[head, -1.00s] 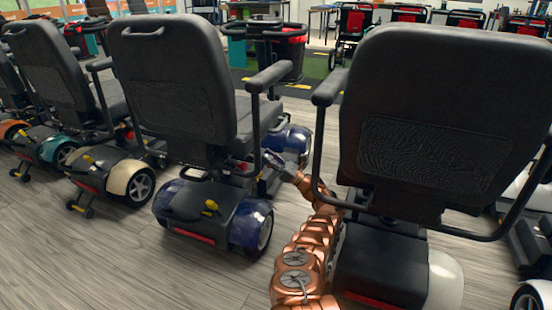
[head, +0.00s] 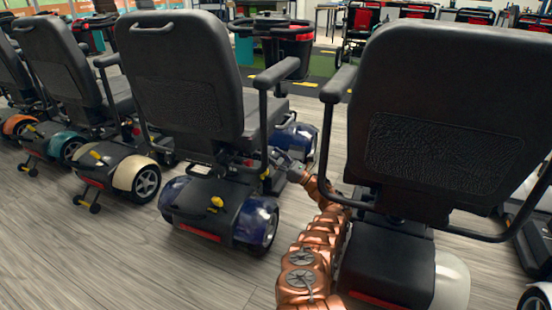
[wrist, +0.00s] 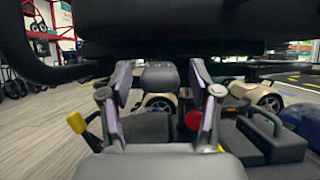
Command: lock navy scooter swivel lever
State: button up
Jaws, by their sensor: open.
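The navy scooter (head: 258,222) stands in the middle of the head view, its back to me, with a dark seat and blue fenders. My gripper (head: 279,158) is at its right side, low under the armrest. In the wrist view my gripper (wrist: 158,88) is open, fingers apart, under a dark overhanging seat. A red knob (wrist: 193,120) shows by the right finger, and a yellow-tipped lever (wrist: 77,122) stands outside the left finger. Neither is gripped. I cannot tell for certain which is the swivel lever, or its position.
A scooter with a large dark seat (head: 440,120) stands close on the right; my arm runs between it and the navy one. A cream scooter (head: 130,172) and others stand left. Grey floor in front is clear.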

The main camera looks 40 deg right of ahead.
aim_at(267, 127)
jog(key=shift+r, duration=0.1)
jog(key=shift+w+a+r, duration=0.1)
jog(key=shift+a+r, duration=0.05)
jog(key=shift+r, duration=0.35)
notch_tip(267, 127, up, 9)
jog(key=shift+f, duration=0.1)
jog(key=shift+d, duration=0.2)
dwell(0.4)
